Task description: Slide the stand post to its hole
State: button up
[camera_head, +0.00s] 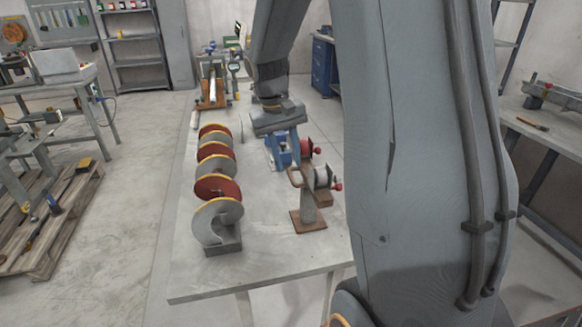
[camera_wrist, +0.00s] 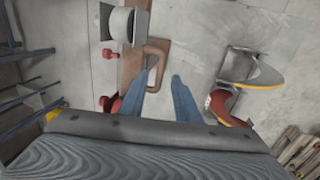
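The stand post (camera_head: 308,207) rises from a brown base plate (camera_head: 309,223) on the table, just right of the auger's near end. It carries a brown loop handle (camera_head: 296,176) and a grey roller with a red knob. My gripper (camera_head: 281,153) hangs behind the post, with its blue fingers pointing down. I cannot make out the hole for the post.
The red and grey auger (camera_head: 216,187) with yellow edges stretches along the table (camera_head: 260,275), left of my gripper. A second red knob (camera_head: 316,150) shows behind the near roller. The front of the tabletop is clear. A pallet (camera_head: 55,215) lies on the floor at left.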

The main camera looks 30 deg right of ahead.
aim_at(292, 177)
jog(key=shift+s+d+f+p, duration=0.1)
jog(key=shift+d+f+p, duration=0.1)
jog(key=shift+f, duration=0.8)
jog(key=shift+d+f+p, duration=0.1)
jog(key=shift+d+f, duration=0.05)
jog(key=shift+f, duration=0.85)
grip_shut()
